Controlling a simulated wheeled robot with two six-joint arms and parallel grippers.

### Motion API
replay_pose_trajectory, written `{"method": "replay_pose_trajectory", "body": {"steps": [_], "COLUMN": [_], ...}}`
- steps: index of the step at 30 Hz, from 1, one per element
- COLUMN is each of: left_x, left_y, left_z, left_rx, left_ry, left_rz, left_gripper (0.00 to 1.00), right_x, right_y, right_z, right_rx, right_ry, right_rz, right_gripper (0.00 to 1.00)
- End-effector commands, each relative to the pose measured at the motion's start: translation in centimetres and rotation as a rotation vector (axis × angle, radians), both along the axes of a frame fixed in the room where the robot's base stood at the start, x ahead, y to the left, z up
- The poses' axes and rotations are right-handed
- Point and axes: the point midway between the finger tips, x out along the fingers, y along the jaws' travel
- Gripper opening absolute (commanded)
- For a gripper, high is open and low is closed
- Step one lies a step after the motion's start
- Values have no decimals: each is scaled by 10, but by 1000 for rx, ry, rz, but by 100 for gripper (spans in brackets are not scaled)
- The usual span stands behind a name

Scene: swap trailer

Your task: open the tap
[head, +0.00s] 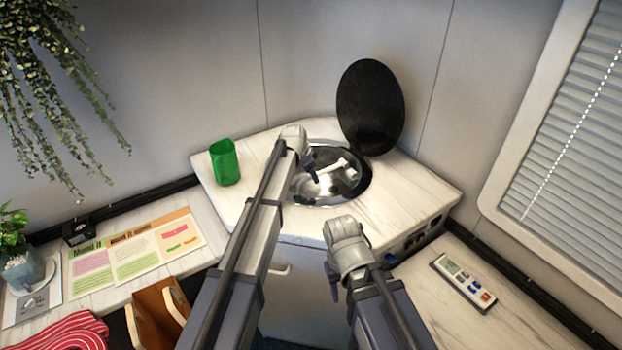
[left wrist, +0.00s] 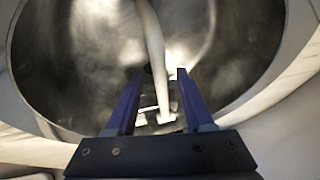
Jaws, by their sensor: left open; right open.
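The pale tap (head: 338,169) is in the round metal sink (head: 350,192) set in the corner counter. In the left wrist view the tap (left wrist: 152,40) is a long white bar running down the picture to a short crosspiece. My left gripper (head: 313,177) is over the left part of the sink, close to the tap. In the left wrist view its two blue fingers (left wrist: 158,75) are apart, with the tap showing between them; I cannot tell whether they touch it. My right gripper (head: 333,287) is in front of the counter, away from the sink; its fingers are mostly hidden.
A round black lid (head: 370,106) stands raised behind the sink. A green cup (head: 224,162) stands on the counter's left. A remote (head: 463,282) lies on the right surface. Menu sheets (head: 135,250) lie on the left surface. The counter right of the sink is clear.

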Motion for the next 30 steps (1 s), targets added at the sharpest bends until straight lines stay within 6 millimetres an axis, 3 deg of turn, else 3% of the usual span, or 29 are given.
{"method": "replay_pose_trajectory", "body": {"steps": [6, 20, 30], "left_x": [0, 0, 0], "left_y": [0, 0, 0], "left_z": [1, 0, 0], "left_rx": [0, 0, 0], "left_ry": [0, 0, 0], "left_rz": [0, 0, 0], "left_gripper": [52, 0, 0], "right_x": [0, 0, 0], "right_y": [0, 0, 0], "right_z": [1, 0, 0], "right_rx": [0, 0, 0], "right_ry": [0, 0, 0], "right_rz": [0, 0, 0], "right_gripper": [50, 50, 50]}}
